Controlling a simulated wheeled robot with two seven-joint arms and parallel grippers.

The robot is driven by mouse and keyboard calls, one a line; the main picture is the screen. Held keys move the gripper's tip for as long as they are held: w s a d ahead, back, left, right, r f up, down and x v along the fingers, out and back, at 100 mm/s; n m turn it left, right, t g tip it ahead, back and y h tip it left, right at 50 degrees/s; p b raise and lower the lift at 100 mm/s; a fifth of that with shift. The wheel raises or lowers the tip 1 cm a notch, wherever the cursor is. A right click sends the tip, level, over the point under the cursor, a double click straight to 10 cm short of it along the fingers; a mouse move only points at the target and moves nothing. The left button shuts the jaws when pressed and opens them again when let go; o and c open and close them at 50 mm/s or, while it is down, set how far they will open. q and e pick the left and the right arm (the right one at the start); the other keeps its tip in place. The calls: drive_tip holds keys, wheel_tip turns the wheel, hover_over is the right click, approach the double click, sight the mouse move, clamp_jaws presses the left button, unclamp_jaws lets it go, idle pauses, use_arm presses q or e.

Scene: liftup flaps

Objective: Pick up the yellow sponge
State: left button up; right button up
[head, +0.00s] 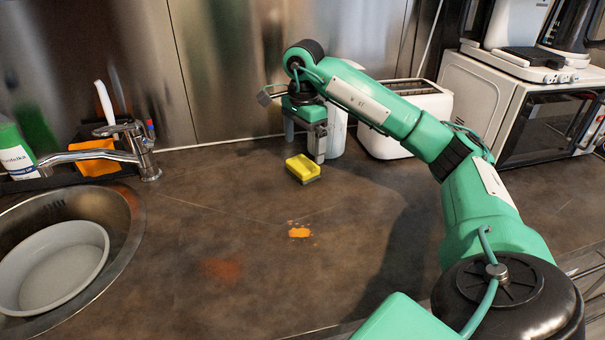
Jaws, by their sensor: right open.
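The yellow sponge (302,167) has a darker side below and lies flat on the brown countertop, near the middle of the head view. My right gripper (304,152) reaches in from the right and points down. It is open, with its two fingers apart just behind and above the sponge. The nearer finger comes down close to the sponge's back right edge; I cannot tell whether it touches. Nothing shows between the fingers. My left gripper is not in view.
A white toaster (406,128) and a pale container (337,133) stand behind my right arm. A microwave (535,120) is at the right. A sink (118,243) with a grey bowl (55,262) and a tap (140,150) is at the left.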

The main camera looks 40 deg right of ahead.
sight(303, 163)
drive_tip(key=shift+f, duration=0.9)
drive_tip(key=f, duration=0.5)
drive_tip(key=shift+w, duration=0.2)
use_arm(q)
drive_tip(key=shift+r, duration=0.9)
use_arm(e)
drive_tip(key=shift+c, duration=0.2)
drive_tip(key=c, duration=1.1)
